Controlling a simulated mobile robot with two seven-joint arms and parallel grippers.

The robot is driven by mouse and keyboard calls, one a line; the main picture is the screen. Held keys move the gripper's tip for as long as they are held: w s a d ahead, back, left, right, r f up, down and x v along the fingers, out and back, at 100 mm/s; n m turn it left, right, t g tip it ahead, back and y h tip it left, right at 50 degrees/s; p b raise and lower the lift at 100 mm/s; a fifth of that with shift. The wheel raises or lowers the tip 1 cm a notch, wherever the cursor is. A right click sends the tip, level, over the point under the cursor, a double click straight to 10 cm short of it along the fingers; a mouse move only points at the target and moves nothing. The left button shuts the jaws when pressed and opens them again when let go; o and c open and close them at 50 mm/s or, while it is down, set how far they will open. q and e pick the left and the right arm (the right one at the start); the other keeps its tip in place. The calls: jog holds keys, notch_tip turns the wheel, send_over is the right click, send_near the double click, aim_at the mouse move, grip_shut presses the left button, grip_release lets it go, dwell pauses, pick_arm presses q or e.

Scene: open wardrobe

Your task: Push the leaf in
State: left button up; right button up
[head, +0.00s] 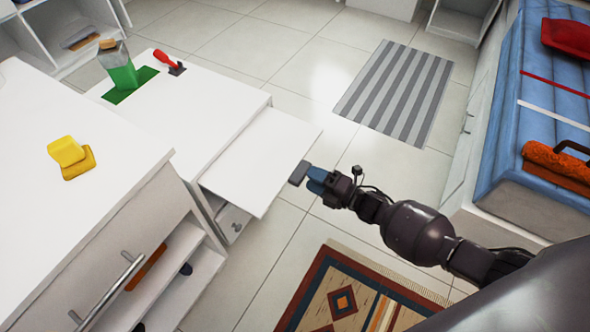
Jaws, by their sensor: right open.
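The leaf (262,158) is a flat white panel that sticks out to the right from the low white cabinet (215,95). My right gripper (307,177) is at the leaf's outer right edge, with my arm coming in from the right. It is open and holds nothing. Its grey fingertip lies close to the edge; I cannot tell whether it touches. My left gripper is out of view.
A green-based bottle (122,70) and a red-handled item (165,60) stand on the cabinet top. A small drawer with a knob (234,223) is under the leaf.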

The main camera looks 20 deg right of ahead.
aim_at(295, 170)
jog(key=shift+b+x, duration=0.45)
jog(key=shift+x, duration=2.55)
jog(key=shift+c, duration=0.5)
grip_shut()
